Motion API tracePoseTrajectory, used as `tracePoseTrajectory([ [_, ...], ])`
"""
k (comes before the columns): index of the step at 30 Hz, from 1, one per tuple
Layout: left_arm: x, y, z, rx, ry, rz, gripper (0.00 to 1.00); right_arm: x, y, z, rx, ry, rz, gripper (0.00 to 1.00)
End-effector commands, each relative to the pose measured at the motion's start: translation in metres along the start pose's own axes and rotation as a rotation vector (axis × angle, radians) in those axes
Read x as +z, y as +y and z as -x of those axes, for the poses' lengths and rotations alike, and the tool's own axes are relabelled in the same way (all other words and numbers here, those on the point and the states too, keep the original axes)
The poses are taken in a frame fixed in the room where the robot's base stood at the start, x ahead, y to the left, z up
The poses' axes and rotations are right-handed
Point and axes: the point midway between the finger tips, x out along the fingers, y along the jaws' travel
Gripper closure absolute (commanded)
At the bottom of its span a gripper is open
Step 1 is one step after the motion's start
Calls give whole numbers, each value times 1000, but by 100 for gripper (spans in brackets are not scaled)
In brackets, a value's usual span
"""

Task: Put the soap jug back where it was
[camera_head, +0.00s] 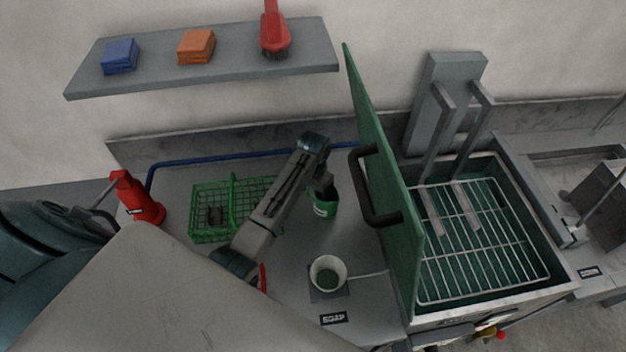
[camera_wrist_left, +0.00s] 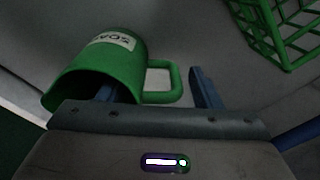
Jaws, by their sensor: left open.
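The soap jug (camera_head: 326,207) is green with a white label and stands on the grey counter, left of the raised green lid. In the left wrist view the jug (camera_wrist_left: 112,68) shows its SOAP label and its handle (camera_wrist_left: 178,82). My left gripper (camera_head: 324,188) is at the jug, open. In the wrist view its two blue fingers (camera_wrist_left: 153,90) lie either side of the handle, one overlapping the jug's body. I cannot tell whether they touch it. A SOAP label (camera_head: 333,318) is on the counter's front part. My right gripper is out of view.
A white cup (camera_head: 327,273) sits on a grey pad near the SOAP label. A green wire basket (camera_head: 210,190) and a red bottle (camera_head: 138,200) stand to the left. The raised green lid (camera_head: 385,175) walls off the right, beside a tank with a wire rack (camera_head: 480,240).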

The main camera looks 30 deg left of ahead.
Motion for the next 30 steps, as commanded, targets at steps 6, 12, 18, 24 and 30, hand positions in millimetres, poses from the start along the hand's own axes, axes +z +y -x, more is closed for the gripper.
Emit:
tracePoseTrajectory([
  [6,-2,0,43,-2,9,-1,41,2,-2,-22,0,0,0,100],
  [12,-1,0,85,-2,6,0,41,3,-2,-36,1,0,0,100],
  [18,0,0,107,0,0,0,41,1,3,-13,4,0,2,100],
  [24,0,0,108,0,0,0,41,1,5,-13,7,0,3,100],
  [30,0,0,108,0,0,0,41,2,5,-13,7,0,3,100],
])
